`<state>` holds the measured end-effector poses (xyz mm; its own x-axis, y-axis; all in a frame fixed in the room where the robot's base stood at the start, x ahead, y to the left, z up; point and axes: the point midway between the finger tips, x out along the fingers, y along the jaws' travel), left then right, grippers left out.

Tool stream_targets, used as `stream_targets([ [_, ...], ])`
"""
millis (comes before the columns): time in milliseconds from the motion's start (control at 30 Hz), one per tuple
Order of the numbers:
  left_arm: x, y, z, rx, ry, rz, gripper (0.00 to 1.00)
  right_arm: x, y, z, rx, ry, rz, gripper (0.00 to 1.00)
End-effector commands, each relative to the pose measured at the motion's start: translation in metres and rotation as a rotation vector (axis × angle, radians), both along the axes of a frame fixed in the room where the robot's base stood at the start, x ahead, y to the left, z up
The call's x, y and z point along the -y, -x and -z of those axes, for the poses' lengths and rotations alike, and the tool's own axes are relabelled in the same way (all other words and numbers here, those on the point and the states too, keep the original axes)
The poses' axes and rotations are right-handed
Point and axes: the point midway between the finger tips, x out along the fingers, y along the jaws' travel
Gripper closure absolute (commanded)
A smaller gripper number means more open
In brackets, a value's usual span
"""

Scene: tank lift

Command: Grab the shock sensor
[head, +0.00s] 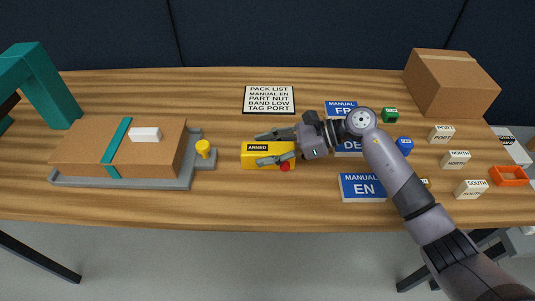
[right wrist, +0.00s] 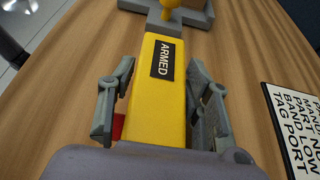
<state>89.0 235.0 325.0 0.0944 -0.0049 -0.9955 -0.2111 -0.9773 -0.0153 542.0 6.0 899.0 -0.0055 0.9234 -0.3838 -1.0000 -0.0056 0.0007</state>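The shock sensor appears to be the yellow box (head: 255,163) with a black "ARMED" label, lying on the wooden table. It also shows in the right wrist view (right wrist: 160,110), running away from my palm. A red part (head: 285,167) shows at its side. My right gripper (head: 268,148) is open, with one finger along each long side of the box. In the right wrist view (right wrist: 158,85), a narrow gap shows between each fingertip and the box. My palm hides the near end of the box. My left gripper is not in view.
A brown carton with a teal strap (head: 85,145) sits on a grey tray (head: 130,183) with a yellow knob (head: 203,148), left of the box. A pack list (head: 269,99) lies behind. Manuals (head: 363,187), labelled blocks (head: 456,159) and a large carton (head: 452,82) occupy the right.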

Motion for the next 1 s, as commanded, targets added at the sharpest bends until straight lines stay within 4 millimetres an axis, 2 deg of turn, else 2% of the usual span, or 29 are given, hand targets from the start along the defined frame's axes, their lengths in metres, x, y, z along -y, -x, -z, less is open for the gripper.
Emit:
stream_targets([
  [133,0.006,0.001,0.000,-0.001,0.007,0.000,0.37,0.000,0.000,0.000,0.000,0.000,0.000,0.67],
  [500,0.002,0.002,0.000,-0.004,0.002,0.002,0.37,0.000,0.000,0.000,0.000,0.000,0.000,0.91],
  [800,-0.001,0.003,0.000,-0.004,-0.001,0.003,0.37,0.000,0.000,-0.003,0.001,-0.001,0.000,0.92],
  [1000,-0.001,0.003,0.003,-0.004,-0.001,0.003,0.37,0.000,0.000,-0.020,0.005,-0.002,-0.002,0.92],
])
